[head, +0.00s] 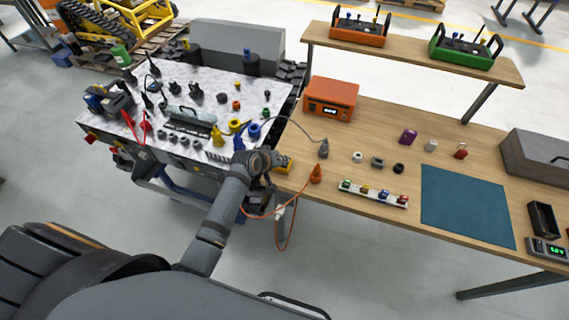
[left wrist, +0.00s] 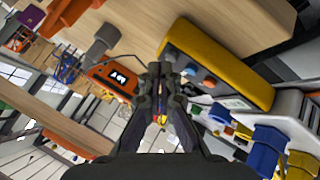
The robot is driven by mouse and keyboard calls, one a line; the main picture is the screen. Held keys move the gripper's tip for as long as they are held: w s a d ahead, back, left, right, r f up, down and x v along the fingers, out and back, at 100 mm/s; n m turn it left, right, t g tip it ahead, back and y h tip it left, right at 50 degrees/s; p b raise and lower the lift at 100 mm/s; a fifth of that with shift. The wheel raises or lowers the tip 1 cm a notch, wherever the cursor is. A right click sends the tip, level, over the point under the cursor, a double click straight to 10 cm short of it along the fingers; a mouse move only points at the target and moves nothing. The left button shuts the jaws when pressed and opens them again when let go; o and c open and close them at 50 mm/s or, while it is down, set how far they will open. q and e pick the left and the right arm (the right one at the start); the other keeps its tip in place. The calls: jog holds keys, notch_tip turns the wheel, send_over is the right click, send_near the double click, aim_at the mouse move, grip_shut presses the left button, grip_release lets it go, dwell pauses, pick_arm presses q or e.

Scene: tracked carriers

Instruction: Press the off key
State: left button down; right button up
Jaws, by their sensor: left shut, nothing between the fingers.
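I cannot read any label, so I cannot tell which is the off key. My left gripper (left wrist: 160,85) is shut and empty, its fingertips together and seemingly apart from the box. In the head view, my left wrist hides part of the area around the box. My right gripper is not in view.
An orange unit with a display (head: 331,98) stands on the wooden bench (head: 395,125); it also shows in the left wrist view (left wrist: 112,80). An orange cone-shaped part (head: 316,173) and cables lie near the bench's left end. A marble-topped table (head: 215,90) holds many small parts.

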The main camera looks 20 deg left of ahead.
pick_arm(q)
jog(key=shift+f, duration=0.45)
jog(key=shift+r, duration=0.1)
dwell(0.4)
jog(key=shift+r+p, duration=0.8)
jog(key=shift+p, duration=0.2)
notch_tip(320, 180, up, 5)
jog(key=p, duration=0.5)
jog(key=shift+f, duration=0.1)
dwell(0.4)
